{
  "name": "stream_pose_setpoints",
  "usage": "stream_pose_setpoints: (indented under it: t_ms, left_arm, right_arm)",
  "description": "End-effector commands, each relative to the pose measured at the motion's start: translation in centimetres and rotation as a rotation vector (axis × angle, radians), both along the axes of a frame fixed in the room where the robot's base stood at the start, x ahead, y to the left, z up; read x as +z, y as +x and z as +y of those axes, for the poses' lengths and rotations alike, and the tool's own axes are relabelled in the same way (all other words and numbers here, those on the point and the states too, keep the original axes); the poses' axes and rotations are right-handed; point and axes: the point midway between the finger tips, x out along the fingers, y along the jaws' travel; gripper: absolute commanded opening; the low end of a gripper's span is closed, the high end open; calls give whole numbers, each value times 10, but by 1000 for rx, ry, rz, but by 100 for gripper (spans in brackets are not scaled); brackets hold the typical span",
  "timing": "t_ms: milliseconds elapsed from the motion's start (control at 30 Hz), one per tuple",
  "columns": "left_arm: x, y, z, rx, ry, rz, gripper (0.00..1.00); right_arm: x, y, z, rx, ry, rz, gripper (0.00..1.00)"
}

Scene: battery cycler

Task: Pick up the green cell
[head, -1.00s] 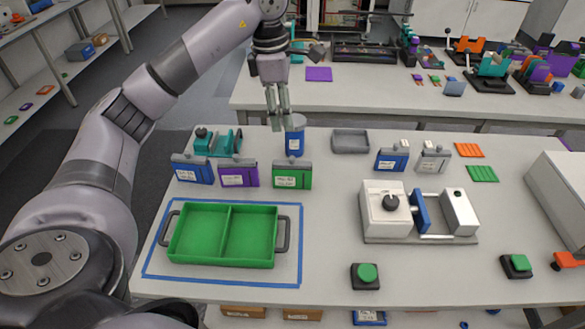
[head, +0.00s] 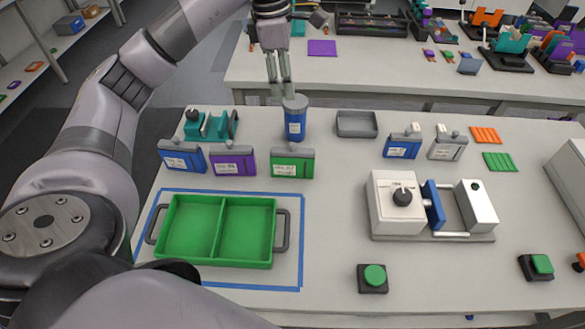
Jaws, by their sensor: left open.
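The green cell (head: 292,163) stands upright on the table, at the right end of a row with a purple cell (head: 232,161) and a blue cell (head: 182,157). It has a grey top and a white label. My left gripper (head: 280,92) points down with its fingers apart and empty. In the picture it is above and behind the green cell, close to the top of a blue bottle (head: 295,124); I cannot tell whether it touches the bottle. My right gripper is not in view.
A green two-part tray (head: 219,264) lies inside a blue tape outline at the front left. A teal fixture (head: 210,126) stands behind the cells. A grey bin (head: 357,124), two smaller cells and a white cycler device (head: 396,212) stand to the right.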

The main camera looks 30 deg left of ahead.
Motion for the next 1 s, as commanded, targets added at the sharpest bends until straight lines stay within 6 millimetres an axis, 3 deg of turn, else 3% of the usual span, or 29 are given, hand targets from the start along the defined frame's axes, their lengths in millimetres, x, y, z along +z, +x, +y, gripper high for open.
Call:
stream_pose_setpoints:
  t_ms: [33, 100, 400, 633, 1000]
  left_arm:
    - [-15, 0, 0, 0, 0, 0, 47]
    - [-26, 0, 0, 0, 0, 1, 47]
    - [-66, 0, 0, 0, 0, 0, 47]
    - [-88, 0, -2, 0, 1, 6, 47]
    - [-164, 5, -10, 0, 0, 6, 47]
  right_arm:
    - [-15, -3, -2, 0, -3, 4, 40]
    - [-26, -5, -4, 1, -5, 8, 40]
    - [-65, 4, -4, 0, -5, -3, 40]
    - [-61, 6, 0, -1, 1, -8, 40]
    - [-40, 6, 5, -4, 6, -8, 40]
